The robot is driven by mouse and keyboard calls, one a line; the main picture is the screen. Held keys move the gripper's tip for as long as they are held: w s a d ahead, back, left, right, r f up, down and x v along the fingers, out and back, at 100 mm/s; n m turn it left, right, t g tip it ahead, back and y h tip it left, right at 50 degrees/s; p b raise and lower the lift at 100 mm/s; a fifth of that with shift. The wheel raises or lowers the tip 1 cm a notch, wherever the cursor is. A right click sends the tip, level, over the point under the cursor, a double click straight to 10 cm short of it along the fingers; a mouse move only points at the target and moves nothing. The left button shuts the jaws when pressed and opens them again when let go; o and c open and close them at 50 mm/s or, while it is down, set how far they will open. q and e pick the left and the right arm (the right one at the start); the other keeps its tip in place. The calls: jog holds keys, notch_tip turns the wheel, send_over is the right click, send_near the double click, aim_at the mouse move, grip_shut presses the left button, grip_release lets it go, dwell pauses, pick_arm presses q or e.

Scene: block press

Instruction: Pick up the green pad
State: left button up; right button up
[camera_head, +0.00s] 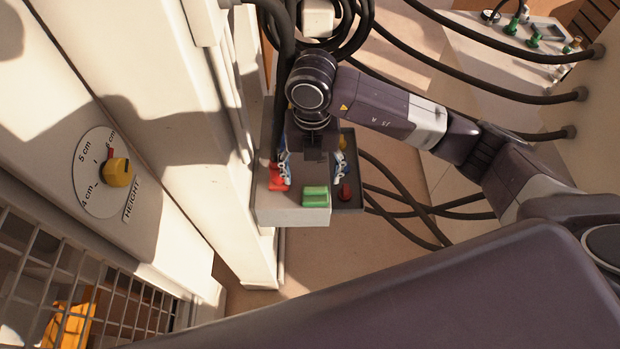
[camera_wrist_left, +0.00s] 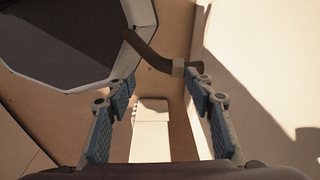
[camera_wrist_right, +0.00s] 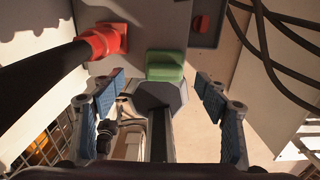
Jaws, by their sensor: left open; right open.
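The green pad (camera_head: 315,196) sits at the front of a light grey box in the head view. In the right wrist view the green pad (camera_wrist_right: 164,66) lies ahead, near the middle and just beyond the fingertips. My right gripper (camera_head: 312,168) is open, and its blue-lined fingers are spread with nothing between them. Whether it touches the pad cannot be told, but the pad is not gripped. My left gripper (camera_wrist_left: 158,85) is open and empty in the left wrist view. It does not show in the head view.
The grey box (camera_head: 292,215) also bears a red part (camera_head: 277,180) on the left. A red knob (camera_head: 346,193) is on the dark panel at right. Black cables (camera_head: 400,210) hang beside it. A yellow height dial (camera_head: 117,172) is on the left wall above a metal grille (camera_head: 60,285).

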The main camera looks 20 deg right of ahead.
aim_at(315, 188)
jog(key=f, duration=0.1)
jog(key=f+p, duration=0.1)
jog(key=s+f+p, duration=0.1)
jog(key=shift+d+f, duration=0.3)
jog(key=f, duration=0.1)
jog(key=f+p, duration=0.1)
jog(key=shift+w+f, duration=0.2)
jog(key=shift+f, duration=0.45)
jog(key=c, duration=1.2)
pick_arm(q)
jog(key=s+r, duration=0.1)
jog(key=s, duration=0.1)
jog(key=s+r, duration=0.2)
jog(key=shift+s, duration=0.1)
pick_arm(e)
jog(key=shift+c, duration=0.2)
jog(key=shift+r, duration=0.15)
